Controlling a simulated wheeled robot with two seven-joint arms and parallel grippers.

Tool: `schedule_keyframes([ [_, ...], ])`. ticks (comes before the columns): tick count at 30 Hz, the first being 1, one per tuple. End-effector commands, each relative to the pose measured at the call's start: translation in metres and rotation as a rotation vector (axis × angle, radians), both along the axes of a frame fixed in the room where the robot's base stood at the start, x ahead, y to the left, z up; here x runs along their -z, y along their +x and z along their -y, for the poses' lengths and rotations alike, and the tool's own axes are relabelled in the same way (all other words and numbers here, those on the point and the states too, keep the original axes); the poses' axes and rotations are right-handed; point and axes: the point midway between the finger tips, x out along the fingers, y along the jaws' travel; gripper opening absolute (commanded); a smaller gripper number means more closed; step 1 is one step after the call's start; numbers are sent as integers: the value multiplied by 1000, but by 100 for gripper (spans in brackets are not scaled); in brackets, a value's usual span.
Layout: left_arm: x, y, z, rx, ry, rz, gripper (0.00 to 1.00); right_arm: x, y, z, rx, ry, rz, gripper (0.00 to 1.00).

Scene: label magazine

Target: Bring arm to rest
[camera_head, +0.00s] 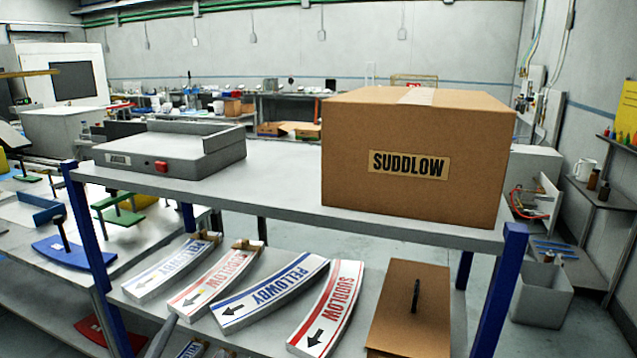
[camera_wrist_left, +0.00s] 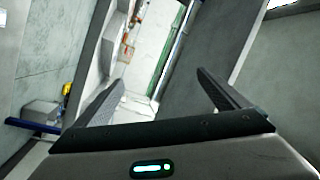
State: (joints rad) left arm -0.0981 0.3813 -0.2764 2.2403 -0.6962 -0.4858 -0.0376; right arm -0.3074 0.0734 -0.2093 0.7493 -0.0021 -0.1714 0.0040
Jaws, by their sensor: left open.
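My left gripper (camera_wrist_left: 162,98) shows in the left wrist view with its two dark fingers spread wide apart. Nothing is between the fingers, and no thing touches them. The view past them is tilted and shows pale walls and grey surfaces. In the head view I cannot make out the left gripper clearly; a slim grey piece at the lower left edge may be part of my arm. My right gripper is in neither view.
A blue-posted shelf (camera_head: 280,178) stands ahead. On top are a SUDDLOW carton (camera_head: 440,195) and a grey device (camera_head: 170,155) with a red button. The shelf top's middle is clear.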

Motion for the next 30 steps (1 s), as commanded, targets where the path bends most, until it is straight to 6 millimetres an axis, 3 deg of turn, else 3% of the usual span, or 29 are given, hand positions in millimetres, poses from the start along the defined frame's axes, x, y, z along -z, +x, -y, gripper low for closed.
schedule_keyframes([
  [1, 26, -12, -10, -49, -81, -94, 94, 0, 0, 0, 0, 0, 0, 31],
  [6, 116, -64, -34, -209, -317, -430, 94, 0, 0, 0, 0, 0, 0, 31],
  [12, 203, -151, -32, -349, -515, -804, 94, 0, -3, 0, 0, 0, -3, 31],
  [19, 249, -230, -15, -429, -628, -1086, 94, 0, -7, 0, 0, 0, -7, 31],
  [30, 274, -316, 9, -488, -716, -1365, 94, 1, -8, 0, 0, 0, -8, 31],
])
